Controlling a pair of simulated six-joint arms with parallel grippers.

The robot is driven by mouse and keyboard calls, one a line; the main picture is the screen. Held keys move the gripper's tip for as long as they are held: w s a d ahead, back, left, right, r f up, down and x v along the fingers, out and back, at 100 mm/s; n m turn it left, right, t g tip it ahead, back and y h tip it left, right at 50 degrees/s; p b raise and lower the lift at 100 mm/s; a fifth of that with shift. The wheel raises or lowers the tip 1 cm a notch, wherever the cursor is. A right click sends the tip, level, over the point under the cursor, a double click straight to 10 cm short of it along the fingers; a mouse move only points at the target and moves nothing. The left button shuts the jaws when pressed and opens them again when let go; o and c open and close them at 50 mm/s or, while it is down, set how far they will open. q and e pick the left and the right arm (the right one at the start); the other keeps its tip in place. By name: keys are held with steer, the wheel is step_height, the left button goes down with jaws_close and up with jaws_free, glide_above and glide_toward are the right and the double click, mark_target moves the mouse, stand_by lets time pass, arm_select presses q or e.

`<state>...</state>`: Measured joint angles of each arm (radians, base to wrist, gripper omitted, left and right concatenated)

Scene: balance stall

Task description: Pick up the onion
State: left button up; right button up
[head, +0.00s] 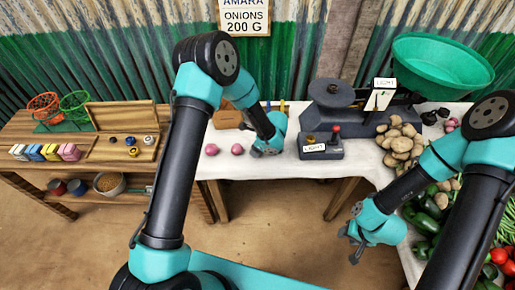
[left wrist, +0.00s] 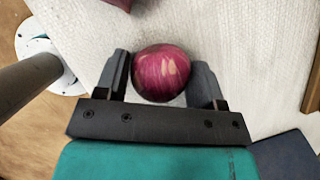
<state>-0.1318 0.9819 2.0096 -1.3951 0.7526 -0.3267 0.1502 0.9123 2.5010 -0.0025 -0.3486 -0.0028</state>
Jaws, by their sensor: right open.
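Two purple-red onions, the left one (head: 211,150) and the right one (head: 237,149), lie on the white-covered table in the head view. My left gripper (head: 262,152) is low over the table just right of them. In the left wrist view a streaked purple onion (left wrist: 161,73) sits between the two fingers of my left gripper (left wrist: 162,82). The fingers stand apart on either side of it, with a visible gap at the right finger. Part of another onion (left wrist: 120,3) shows at the top edge. My right gripper (head: 356,246) is open and empty, in front of the table.
A scale base (head: 350,112) with a green pan (head: 440,68) stands behind a small LIGHT box (head: 321,146), right of my left gripper. Potatoes (head: 400,142) and green vegetables fill the right side. A wooden bench (head: 25,135) with baskets and blocks stands at left.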

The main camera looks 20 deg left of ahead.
arm_select(q)
steer(key=c, duration=0.5)
steer(key=shift+r, duration=0.1)
steer(key=shift+c, duration=0.2)
steer(key=shift+r, duration=0.5)
steer(key=shift+s+d+r, duration=0.1)
steer(key=shift+s+r, duration=0.05)
steer(key=shift+r, duration=0.5)
steer(key=shift+s+r, duration=0.15)
steer(key=shift+r, duration=0.45)
steer(key=s+d+r, duration=0.1)
steer(key=s+d, duration=0.3)
steer(key=s, duration=1)
steer(key=shift+s+d+r, duration=0.15)
steer(key=shift+s+r, duration=0.05)
steer(key=shift+s, duration=0.2)
